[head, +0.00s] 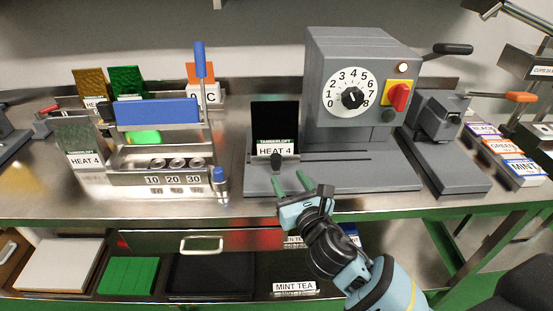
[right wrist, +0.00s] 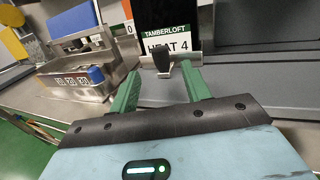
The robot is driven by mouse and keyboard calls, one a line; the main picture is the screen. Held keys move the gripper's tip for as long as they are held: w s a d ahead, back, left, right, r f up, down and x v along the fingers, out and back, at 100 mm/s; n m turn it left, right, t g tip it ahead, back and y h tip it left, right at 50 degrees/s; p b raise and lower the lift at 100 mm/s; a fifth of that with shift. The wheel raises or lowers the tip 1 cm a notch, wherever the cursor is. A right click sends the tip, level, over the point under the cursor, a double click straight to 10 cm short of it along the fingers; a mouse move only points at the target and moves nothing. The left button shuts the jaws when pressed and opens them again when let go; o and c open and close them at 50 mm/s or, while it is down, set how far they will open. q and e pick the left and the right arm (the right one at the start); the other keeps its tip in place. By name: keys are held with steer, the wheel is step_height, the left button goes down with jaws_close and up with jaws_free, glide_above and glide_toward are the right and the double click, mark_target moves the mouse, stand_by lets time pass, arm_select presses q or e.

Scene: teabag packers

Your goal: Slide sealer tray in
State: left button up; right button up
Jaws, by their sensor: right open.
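The grey sealer (head: 315,60) stands on the steel bench, with a dial numbered 0 to 8, a lit lamp and a red switch. At its left, a black pouch labelled HEAT 4 (head: 275,122) stands upright on the sealer tray, whose dark knob (head: 277,161) faces me. My right gripper (head: 290,184) is open, its green fingers pointing at the knob. In the right wrist view the knob (right wrist: 161,60) lies between or just beyond the fingertips; contact cannot be told. My left gripper is not in view.
A steel rack with a blue bar (head: 157,114) and 10, 20, 30 dials stands left of the sealer. A grey press (head: 440,120) and label boxes (head: 505,150) stand right. A drawer (head: 200,243) and lower shelf lie beneath the bench edge.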

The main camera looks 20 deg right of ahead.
mark_target(278, 162)
steer(key=w, duration=0.7)
steer(key=shift+w+a, duration=0.15)
steer(key=shift+w, duration=0.2)
jaws_close()
